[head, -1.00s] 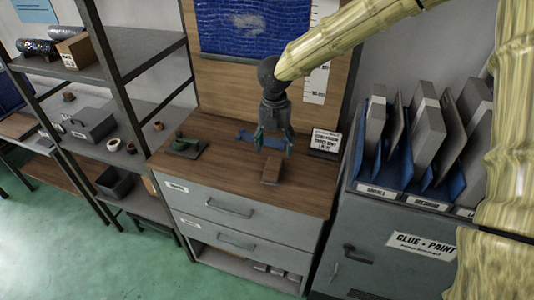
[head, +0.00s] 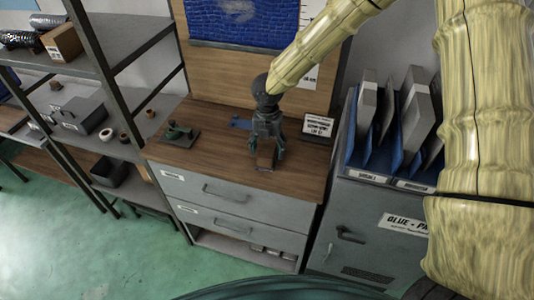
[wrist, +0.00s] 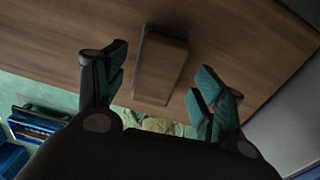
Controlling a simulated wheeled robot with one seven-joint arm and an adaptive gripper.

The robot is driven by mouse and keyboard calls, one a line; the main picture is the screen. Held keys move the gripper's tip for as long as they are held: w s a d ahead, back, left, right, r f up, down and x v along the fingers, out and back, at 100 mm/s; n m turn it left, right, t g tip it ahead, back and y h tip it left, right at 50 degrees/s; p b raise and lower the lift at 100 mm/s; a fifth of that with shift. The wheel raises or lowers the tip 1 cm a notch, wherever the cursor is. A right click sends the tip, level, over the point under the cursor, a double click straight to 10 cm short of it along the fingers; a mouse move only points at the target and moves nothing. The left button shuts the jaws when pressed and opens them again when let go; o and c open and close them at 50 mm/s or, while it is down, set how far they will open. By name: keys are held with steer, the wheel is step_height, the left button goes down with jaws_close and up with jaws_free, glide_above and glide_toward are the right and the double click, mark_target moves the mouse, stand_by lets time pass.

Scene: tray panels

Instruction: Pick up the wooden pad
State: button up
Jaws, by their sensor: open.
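The wooden pad is a small brown block (head: 266,158) on the wooden top of the drawer cabinet, near its front edge. In the wrist view the wooden pad (wrist: 160,66) lies between the two spread fingers, with a gap on each side. My gripper (head: 266,152) is open, pointing down at the pad, and partly covers it in the head view. In the wrist view my gripper (wrist: 155,85) has teal finger pads either side of the pad, not touching it. How high the fingertips are above the wood is hard to tell.
A dark green tool (head: 179,133) stands left on the cabinet top (head: 215,150). A blue flat item (head: 240,122) lies behind my gripper, and a white label sign (head: 318,125) stands at right. A grey cabinet (head: 365,235) with upright panels adjoins on the right.

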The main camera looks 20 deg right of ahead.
steer(key=shift+w+f, duration=0.2)
steer(key=shift+f, duration=0.85)
steer(key=shift+s, duration=0.1)
steer(key=shift+c, duration=0.4)
steer(key=c, duration=1.1)
steer(key=shift+o, duration=0.2)
steer(key=shift+r, duration=0.2)
steer(key=shift+r+b, duration=0.45)
steer(key=shift+r, duration=0.2)
steer(key=shift+s+a+r+b, duration=0.15)
steer(key=shift+r+b, duration=0.15)
steer(key=shift+r, duration=0.15)
steer(key=shift+s+a+r+b, duration=0.1)
steer(key=shift+r+b, duration=0.15)
steer(key=shift+r, duration=0.2)
steer(key=s+a+r+b, duration=0.1)
steer(key=s+a+b, duration=0.4)
steer(key=s, duration=0.8)
steer(key=shift+s+a+r, duration=0.3)
steer(key=shift+s+a, duration=0.05)
steer(key=shift+a, duration=0.6)
